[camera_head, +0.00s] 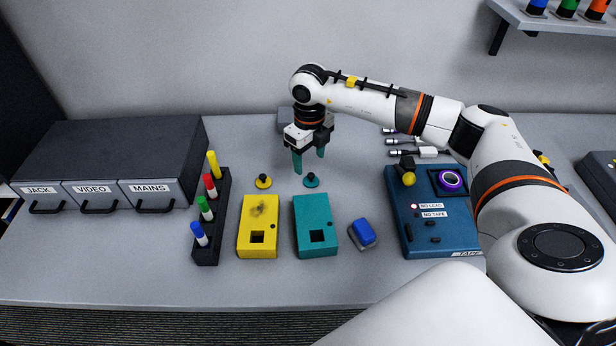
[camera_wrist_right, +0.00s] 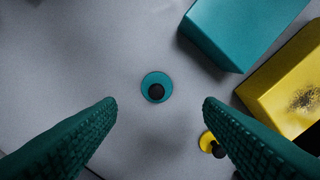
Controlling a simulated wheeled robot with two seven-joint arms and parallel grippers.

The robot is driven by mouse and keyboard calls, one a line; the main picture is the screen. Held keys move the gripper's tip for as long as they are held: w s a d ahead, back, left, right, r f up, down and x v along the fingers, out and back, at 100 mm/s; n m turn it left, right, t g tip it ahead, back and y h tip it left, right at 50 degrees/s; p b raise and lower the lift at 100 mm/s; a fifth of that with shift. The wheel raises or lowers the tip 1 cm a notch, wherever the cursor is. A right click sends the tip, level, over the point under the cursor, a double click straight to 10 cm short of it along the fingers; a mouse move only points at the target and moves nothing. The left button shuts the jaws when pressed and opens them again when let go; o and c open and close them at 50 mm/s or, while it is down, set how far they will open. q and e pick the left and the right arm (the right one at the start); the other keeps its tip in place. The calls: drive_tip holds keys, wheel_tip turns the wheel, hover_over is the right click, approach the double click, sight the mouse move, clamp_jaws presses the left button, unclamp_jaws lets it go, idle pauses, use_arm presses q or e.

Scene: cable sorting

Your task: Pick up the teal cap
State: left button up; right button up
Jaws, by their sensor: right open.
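The teal cap (camera_head: 311,181) is a small teal disc with a black knob, lying on the table behind the teal box (camera_head: 315,222). In the right wrist view the teal cap (camera_wrist_right: 156,87) sits near the middle, ahead of and between my fingertips. My right gripper (camera_head: 308,166) is open and empty, pointing down above the table, just behind and above the cap. Its two teal ridged fingers (camera_wrist_right: 160,103) are spread wide in the right wrist view and do not touch the cap. My left gripper is not in view.
A yellow cap (camera_head: 263,181) lies left of the teal one, behind the yellow box (camera_head: 257,228). A marker rack (camera_head: 208,240) stands further left, by the grey drawer unit (camera_head: 110,150). A blue sponge-like block (camera_head: 362,233) and the blue tape device (camera_head: 440,235) lie to the right.

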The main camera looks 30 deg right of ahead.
sight(311, 174)
drive_tip(key=f+p, duration=0.1)
drive_tip(key=f, duration=0.1)
drive_tip(key=f+p, duration=0.1)
drive_tip(key=f, duration=0.2)
drive_tip(key=shift+s+d+f, duration=0.1)
drive_tip(key=shift+d+f, duration=0.1)
drive_tip(key=shift+f, duration=0.5)
drive_tip(key=shift+c, duration=0.4)
drive_tip(key=c, duration=1)
